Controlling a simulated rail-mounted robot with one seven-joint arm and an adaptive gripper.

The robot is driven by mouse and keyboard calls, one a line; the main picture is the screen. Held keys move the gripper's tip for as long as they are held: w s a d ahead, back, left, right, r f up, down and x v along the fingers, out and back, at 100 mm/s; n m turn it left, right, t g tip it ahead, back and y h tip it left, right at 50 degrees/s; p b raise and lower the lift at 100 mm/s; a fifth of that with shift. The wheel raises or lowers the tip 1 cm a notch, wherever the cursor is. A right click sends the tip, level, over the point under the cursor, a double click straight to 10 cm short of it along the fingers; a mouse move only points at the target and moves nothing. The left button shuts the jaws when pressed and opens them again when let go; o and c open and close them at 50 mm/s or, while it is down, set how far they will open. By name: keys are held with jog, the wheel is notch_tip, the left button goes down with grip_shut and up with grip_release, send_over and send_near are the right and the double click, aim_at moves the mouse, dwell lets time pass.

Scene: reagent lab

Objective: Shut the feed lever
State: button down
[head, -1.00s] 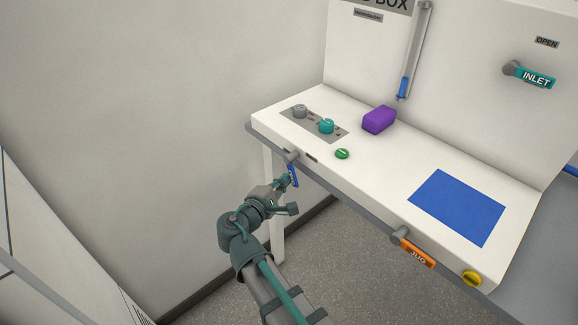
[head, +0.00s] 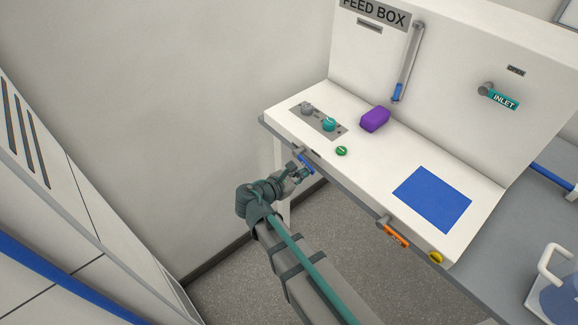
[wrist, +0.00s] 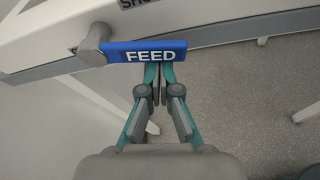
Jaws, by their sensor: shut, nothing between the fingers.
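The blue feed lever (head: 306,164) sits on the front edge of the white feed box (head: 360,165). In the wrist view the lever (wrist: 118,56), marked FEED, extends right from its grey round pivot (wrist: 92,45), roughly along the box's front edge. My gripper (head: 307,174) is at the lever's underside. In the wrist view its shut fingers (wrist: 160,70) come up against or very close to the lever's lower edge, near its free end. Nothing is held between them; whether they touch the lever is unclear. A cut-off label beginning "SH" (wrist: 132,4) shows above the lever.
On the box stand grey and teal knobs (head: 329,124), a green button (head: 341,151) and a purple block (head: 375,119). An orange lever (head: 397,237) and yellow knob (head: 436,257) lie farther right on the front edge. A jug (head: 561,297) stands right.

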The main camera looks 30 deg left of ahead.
jog(key=shift+d+r+n+h+p, duration=0.15)
jog(key=shift+r+n+h+p, duration=0.15)
jog(key=shift+r+n+p, duration=0.25)
jog(key=shift+s+d+r+p, duration=0.1)
jog(key=shift+d+r+p, duration=0.1)
jog(key=shift+p, duration=0.3)
jog(key=shift+r, duration=0.1)
jog(key=shift+f, duration=0.5)
jog(key=s+a+b, duration=0.3)
jog(key=s+b, duration=0.1)
jog(key=s, duration=0.4)
jog(key=shift+s+a, duration=0.35)
jog(key=shift+a, duration=0.05)
